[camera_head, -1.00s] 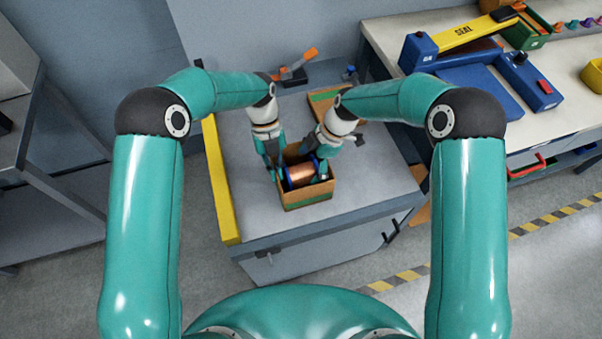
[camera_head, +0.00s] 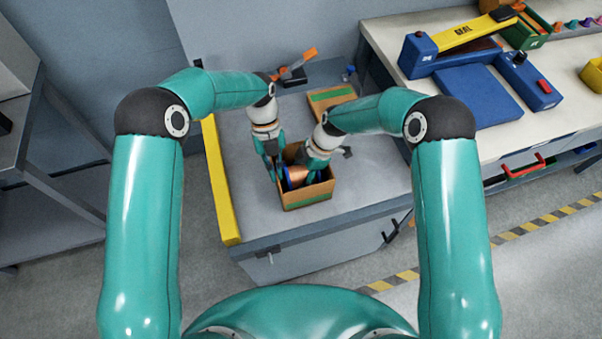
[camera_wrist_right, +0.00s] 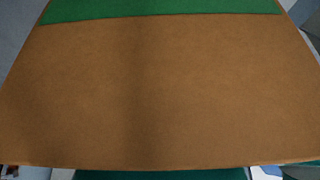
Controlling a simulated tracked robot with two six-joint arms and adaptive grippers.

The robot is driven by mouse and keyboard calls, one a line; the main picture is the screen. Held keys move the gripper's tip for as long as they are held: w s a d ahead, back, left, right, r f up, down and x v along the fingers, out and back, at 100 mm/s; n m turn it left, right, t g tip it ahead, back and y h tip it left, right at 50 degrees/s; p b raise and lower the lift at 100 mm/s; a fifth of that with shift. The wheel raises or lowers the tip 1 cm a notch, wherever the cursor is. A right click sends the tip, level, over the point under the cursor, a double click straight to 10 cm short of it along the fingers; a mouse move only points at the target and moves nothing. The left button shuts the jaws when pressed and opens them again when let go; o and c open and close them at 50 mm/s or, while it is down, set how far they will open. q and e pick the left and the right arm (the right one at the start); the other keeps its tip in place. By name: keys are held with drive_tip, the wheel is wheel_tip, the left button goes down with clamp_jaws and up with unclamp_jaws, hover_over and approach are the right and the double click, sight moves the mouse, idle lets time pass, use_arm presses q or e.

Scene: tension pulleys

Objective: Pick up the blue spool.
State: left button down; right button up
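The blue spool (camera_head: 297,176) shows blue flanges and a copper-coloured winding. It lies on its side in an open cardboard box (camera_head: 308,196) with a green strip on its front wall. My left gripper (camera_head: 276,171) reaches down at the spool's left end, inside the box's left side. My right gripper (camera_head: 311,170) reaches down over the spool's right part and hides some of it. The fingers are too small and covered to tell open from shut, or whether they touch the spool. The right wrist view shows mostly a brown cardboard surface (camera_wrist_right: 160,90) with a green band.
The box stands on a grey table with a yellow left edge (camera_head: 221,190). A second cardboard box (camera_head: 332,97) with a green strip lies behind it, near an orange-handled tool (camera_head: 297,63). A bench with blue sealing equipment (camera_head: 478,95) stands right. The table's front right is clear.

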clamp_jaws()
drive_tip(key=shift+w, duration=0.1)
drive_tip(key=shift+r, duration=0.2)
